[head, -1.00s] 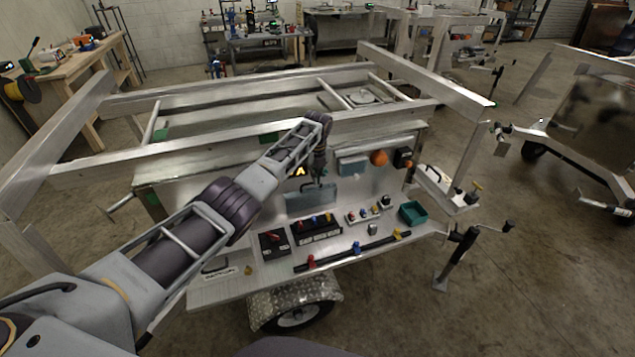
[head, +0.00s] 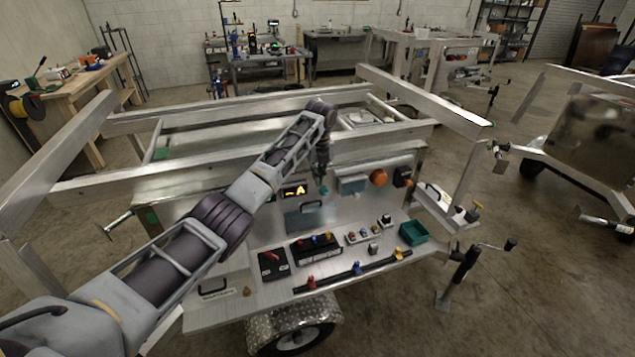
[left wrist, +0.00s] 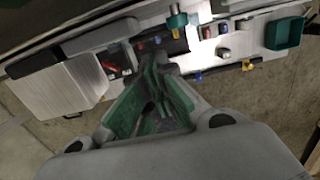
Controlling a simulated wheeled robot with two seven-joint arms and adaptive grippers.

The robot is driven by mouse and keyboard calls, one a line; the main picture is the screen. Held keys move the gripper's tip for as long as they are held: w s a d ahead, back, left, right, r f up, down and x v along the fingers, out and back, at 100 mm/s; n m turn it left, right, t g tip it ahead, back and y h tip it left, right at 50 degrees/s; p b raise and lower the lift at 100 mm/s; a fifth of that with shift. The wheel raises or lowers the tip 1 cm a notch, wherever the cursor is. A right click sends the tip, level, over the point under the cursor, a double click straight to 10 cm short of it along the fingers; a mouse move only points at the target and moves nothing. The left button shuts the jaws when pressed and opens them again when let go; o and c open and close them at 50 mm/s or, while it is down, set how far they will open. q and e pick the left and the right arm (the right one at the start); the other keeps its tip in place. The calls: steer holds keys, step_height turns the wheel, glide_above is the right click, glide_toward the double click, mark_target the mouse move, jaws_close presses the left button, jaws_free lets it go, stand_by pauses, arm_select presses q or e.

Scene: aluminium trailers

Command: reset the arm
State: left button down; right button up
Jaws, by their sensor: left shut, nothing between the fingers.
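My left arm reaches in from the left in the head view, over the aluminium trailer (head: 225,286). My left gripper (head: 321,178) hangs from the wrist at the arm's far end, pointing down in front of the trailer's panel. In the left wrist view the left gripper (left wrist: 158,68) shows its green-sided fingers shut with nothing between them. Below and beyond the fingers lie the switches and fittings of the trailer's shelf. My right gripper is in neither view.
A teal bin (head: 413,233) sits at the shelf's right end, left of a jack post (head: 462,262). An orange ball-like knob (head: 378,177) sits on the panel. Frame rails (head: 250,148) surround the arm. A workbench (head: 70,88) stands at back left. Floor at right front is clear.

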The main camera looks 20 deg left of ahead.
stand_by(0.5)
arm_select(q)
steer(key=s+d+f+n+t+h, duration=0.1)
steer(key=s+d+f+n, duration=0.3)
steer(key=s+f, duration=0.5)
steer(key=s+d+f+n+h, duration=0.1)
steer(key=s+f+n, duration=0.6)
steer(key=s+f, duration=0.15)
steer(key=s+a+r+n+t+y, duration=0.1)
steer(key=s+a+n, duration=0.3)
steer(key=s+n, duration=0.65)
steer(key=s+a+r+n+t, duration=0.1)
steer(key=s+a+n, duration=0.4)
steer(key=s, duration=1)
step_height(320, 180, down, 32)
steer(key=s+g, duration=0.1)
steer(key=s, duration=0.2)
steer(key=s+a+f, duration=0.1)
steer(key=s+f, duration=0.9)
steer(key=s, duration=0.1)
steer(key=s+a+f+g, duration=0.1)
steer(key=s+a+f, duration=0.1)
steer(key=s+f, duration=0.8)
steer(key=shift+s+a+f+g, duration=0.25)
steer(key=shift+s+f+g, duration=0.1)
steer(key=shift+s, duration=0.25)
